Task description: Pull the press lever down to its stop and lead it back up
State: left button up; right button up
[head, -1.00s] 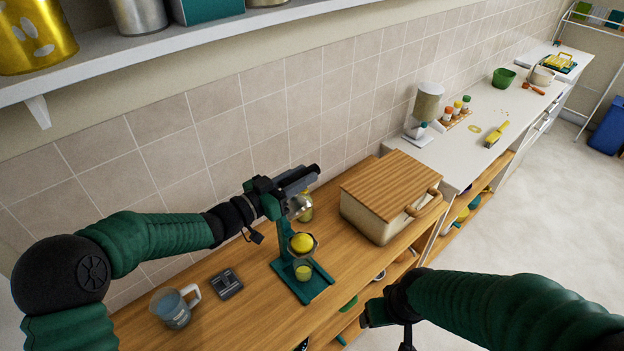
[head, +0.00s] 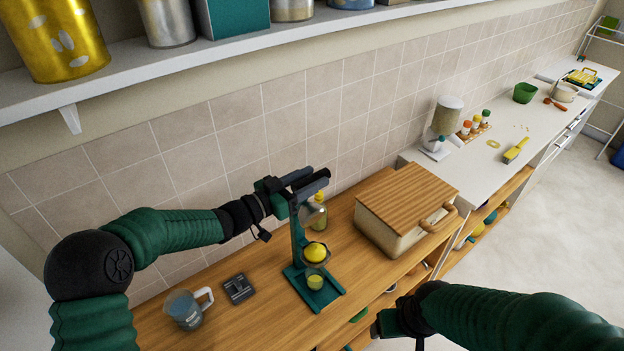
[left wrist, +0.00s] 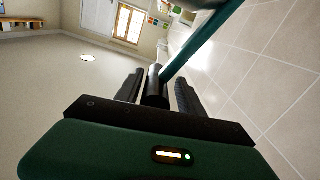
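The green press (head: 299,245) stands upright on the wooden counter. A yellow lemon (head: 315,252) sits in its cup, and a small glass with yellow contents (head: 315,279) stands on its base below. My left gripper (head: 318,184) is at the top of the press. In the left wrist view, the lever's black grip (left wrist: 155,88) lies between the two fingers of my left gripper (left wrist: 161,92). A gap shows between the grip and the right finger, so it looks open around it. The lever's green bar (left wrist: 205,42) runs up to the right. My right gripper (head: 383,326) is low by the counter's front edge, its fingers unclear.
A wood-lidded box (head: 402,215) stands right of the press. A bottle (head: 320,212) stands close behind it. A shelf (head: 130,78) with cans hangs above.

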pick_arm(q)
jog(key=shift+w, duration=0.1)
jog(key=shift+a, duration=0.1)
jog(key=shift+s+a, duration=0.1)
jog(key=shift+s, duration=0.1)
jog(key=b+v, duration=0.5)
jog(key=v, duration=1.1)
jog(key=shift+a, duration=0.35)
jog(key=shift+d+f, duration=0.15)
